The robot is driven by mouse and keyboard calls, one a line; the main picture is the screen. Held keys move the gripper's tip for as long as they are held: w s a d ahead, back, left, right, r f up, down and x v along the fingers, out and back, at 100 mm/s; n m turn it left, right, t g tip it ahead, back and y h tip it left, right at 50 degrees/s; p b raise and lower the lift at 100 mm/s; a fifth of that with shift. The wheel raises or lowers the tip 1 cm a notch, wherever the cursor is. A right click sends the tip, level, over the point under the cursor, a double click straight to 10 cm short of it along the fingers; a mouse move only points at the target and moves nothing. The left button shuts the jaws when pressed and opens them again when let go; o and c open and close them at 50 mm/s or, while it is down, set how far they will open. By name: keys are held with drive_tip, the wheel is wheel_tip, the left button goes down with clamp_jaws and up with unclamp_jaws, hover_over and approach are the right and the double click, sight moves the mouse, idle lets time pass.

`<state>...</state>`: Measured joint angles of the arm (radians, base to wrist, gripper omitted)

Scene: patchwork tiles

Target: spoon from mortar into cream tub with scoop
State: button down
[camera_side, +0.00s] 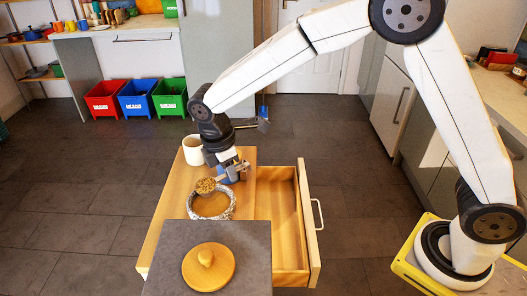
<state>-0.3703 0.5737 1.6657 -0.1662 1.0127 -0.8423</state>
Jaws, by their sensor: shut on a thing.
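The mortar (232,207) is a speckled grey-white bowl with tan contents, on the wooden cabinet top. My gripper (233,171) is shut on the scoop (206,186), whose bowl is heaped with brownish grains. The scoop's bowl is over the far left part of the mortar, seemingly just above its rim. A cream tub (192,149) stands upright at the back left of the cabinet top, behind and left of the mortar. Its inside is not clear. A blue object (231,177) is partly hidden behind my gripper.
A grey slab (165,240) with a round knobbed wooden lid (208,266) on it is in front of the mortar. An open, empty-looking drawer (290,225) juts out to the right. Red, blue and green bins stand far back on the floor.

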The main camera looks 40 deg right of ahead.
drive_tip(key=shift+s+d+r+t+y, duration=0.1)
drive_tip(key=shift+d+r+t+y, duration=0.2)
drive_tip(key=shift+y, duration=0.25)
drive_tip(key=shift+d+r+t+y, duration=0.15)
drive_tip(key=shift+d+y, duration=0.2)
drive_tip(key=shift+y, duration=0.2)
drive_tip(key=shift+s+d+r, duration=0.1)
drive_tip(key=shift+d+r, duration=0.1)
drive_tip(key=shift+r, duration=0.7)
drive_tip(key=shift+s+d+r, duration=0.1)
drive_tip(key=shift+d+r, duration=0.1)
drive_tip(key=shift+r, duration=0.65)
drive_tip(key=shift+w, duration=0.15)
drive_tip(key=w+d+m, duration=0.3)
drive_tip(key=w+d, duration=0.1)
drive_tip(key=w, duration=0.6)
drive_tip(key=w+d+m, duration=0.3)
drive_tip(key=w+d, duration=0.1)
drive_tip(key=w, duration=0.6)
drive_tip(key=shift+d, duration=0.1)
